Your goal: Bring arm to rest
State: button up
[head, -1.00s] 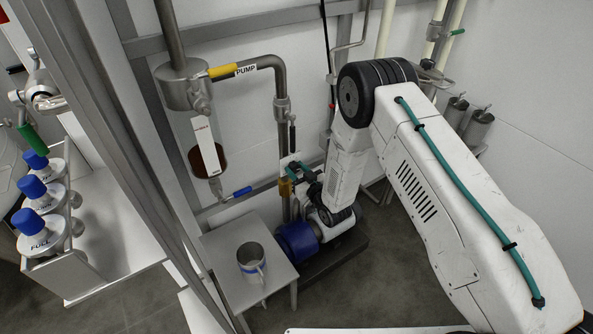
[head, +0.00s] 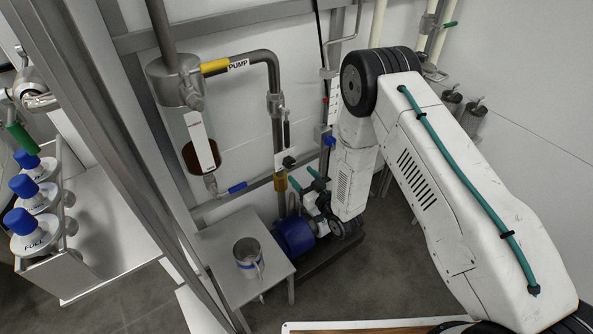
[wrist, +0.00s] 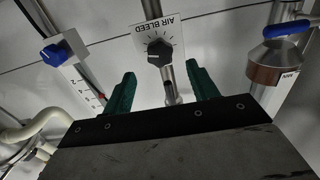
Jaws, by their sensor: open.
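My gripper (wrist: 160,88) shows in the wrist view with its two green fingers wide apart and nothing between them. Beyond the fingers is a black knob (wrist: 159,50) on a white AIR BLEED plate (wrist: 148,30); the fingers are apart from it. In the head view my white arm reaches in from the lower right, bends at the dark joint and hangs down. My gripper (head: 314,182) is small and partly hidden there, in front of the pipework, below and right of a small white plate (head: 281,160).
A blue pump motor (head: 294,238) lies close below my gripper. A small table (head: 215,242) holds a metal jug (head: 248,258). Pipes with a yellow handle (head: 215,66) and a blue handle (head: 237,187) stand left. A metal post (head: 130,160) and blue-capped bottles (head: 35,195) are further left.

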jog(key=shift+s+d, duration=0.25)
jog(key=shift+s, duration=0.1)
